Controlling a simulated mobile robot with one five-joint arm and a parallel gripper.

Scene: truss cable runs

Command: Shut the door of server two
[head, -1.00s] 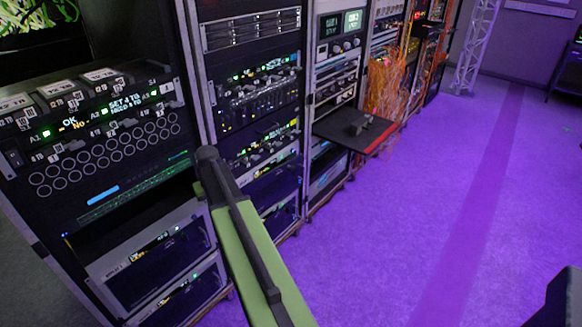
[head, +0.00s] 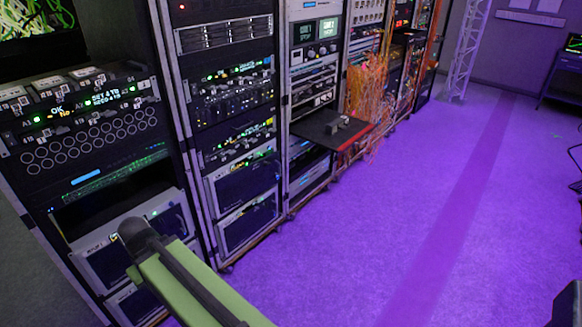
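No unit that I can read as server two shows in the head view; the labels are too small. Box-like units with dark fronts sit low in the racks: an upper one (head: 246,184) and a lower one (head: 248,222) in the second rack, and two more at the bottom of the left rack (head: 105,262). I cannot tell which has a door or whether one stands open. My green arm link with a dark rounded end crosses the lower left and hides part of the left rack's bottom units. My gripper is not in view.
A dark shelf with a red edge (head: 335,128) juts out from the third rack, with a small grey object on it. Orange cables (head: 365,95) hang beyond it. A white truss (head: 466,50) stands at the back. The purple floor (head: 400,220) at right is open.

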